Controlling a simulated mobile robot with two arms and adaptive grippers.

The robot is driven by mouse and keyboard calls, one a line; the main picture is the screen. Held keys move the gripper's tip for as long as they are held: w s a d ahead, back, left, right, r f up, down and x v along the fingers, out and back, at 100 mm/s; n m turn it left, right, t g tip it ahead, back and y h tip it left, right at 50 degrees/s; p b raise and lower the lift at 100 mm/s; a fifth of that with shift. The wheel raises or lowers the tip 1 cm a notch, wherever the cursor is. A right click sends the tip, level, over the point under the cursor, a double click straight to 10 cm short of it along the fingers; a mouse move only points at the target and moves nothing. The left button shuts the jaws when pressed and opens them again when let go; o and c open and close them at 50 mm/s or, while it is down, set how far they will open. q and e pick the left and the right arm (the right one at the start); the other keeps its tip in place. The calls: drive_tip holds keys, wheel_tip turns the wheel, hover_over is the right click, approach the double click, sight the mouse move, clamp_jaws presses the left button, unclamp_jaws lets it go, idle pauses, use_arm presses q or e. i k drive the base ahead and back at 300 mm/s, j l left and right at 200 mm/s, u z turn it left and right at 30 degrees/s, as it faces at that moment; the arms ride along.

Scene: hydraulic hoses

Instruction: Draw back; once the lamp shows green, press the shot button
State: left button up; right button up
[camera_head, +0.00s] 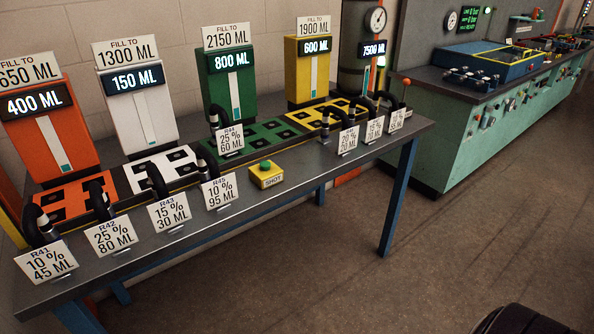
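The shot button (266,172) is a green dome on a small yellow box labelled SHOT, near the front edge of the bench. Neither of my grippers is in view, and nothing touches the button.
The grey bench (300,160) carries an orange tank (48,125), a white tank (138,112), a green tank (232,88) and a yellow tank (312,72). Several black hoses with placards line it.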

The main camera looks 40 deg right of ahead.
sight(265, 166)
drive_tip(key=i+l, duration=0.1)
drive_tip(key=l, duration=1.3)
drive_tip(key=i+l, duration=0.15)
drive_tip(key=l, duration=0.55)
drive_tip(key=j+u, duration=0.05)
